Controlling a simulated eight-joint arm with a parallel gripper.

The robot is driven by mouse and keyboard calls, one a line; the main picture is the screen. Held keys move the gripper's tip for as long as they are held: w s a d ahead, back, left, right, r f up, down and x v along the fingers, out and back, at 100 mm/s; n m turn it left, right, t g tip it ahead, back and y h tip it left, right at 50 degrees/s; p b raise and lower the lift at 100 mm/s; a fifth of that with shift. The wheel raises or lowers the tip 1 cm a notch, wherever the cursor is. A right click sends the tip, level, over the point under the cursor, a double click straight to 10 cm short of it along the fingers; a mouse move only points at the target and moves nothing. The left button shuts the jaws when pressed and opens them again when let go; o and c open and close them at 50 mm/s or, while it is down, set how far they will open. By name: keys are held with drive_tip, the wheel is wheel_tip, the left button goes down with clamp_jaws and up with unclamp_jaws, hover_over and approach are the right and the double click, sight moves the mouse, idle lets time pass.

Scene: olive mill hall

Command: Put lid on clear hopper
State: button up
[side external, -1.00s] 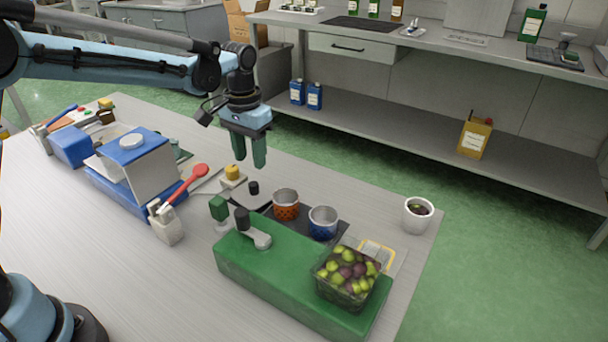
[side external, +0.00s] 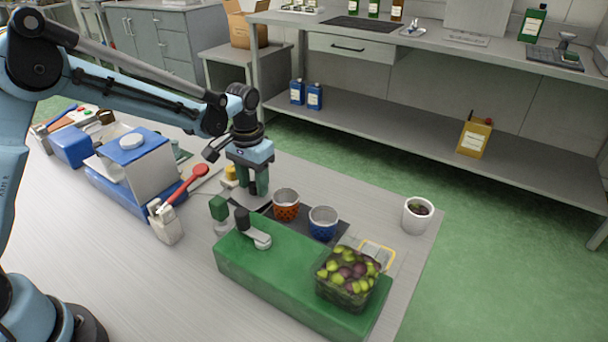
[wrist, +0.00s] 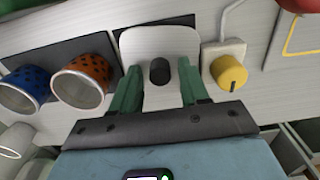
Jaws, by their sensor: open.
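The lid (wrist: 160,40) is a pale square plate with a short black knob (wrist: 160,71). It lies flat on the table, seen in the wrist view. My gripper (wrist: 160,82) is open, with one green finger on each side of the knob and a gap on both sides. In the side view my gripper (side external: 255,186) is low over the lid, and its fingers mostly hide the knob. The clear hopper (side external: 345,292) is a see-through bin full of green and purple olives. It stands on the right end of a green machine (side external: 270,282), and its top is open.
An orange cup (side external: 286,212) and a blue cup (side external: 323,232) stand on a dark mat close to the lid. A yellow knob (wrist: 229,73) on a small box sits beside the lid. A white pot (side external: 418,222) stands near the table's right edge.

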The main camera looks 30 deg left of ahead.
sight(253, 183)
drive_tip(key=shift+c, duration=0.4)
drive_tip(key=c, duration=0.7)
drive_tip(key=shift+o, duration=0.2)
drive_tip(key=shift+r, duration=0.1)
drive_tip(key=shift+r, duration=3.25)
drive_tip(key=shift+r, duration=0.1)
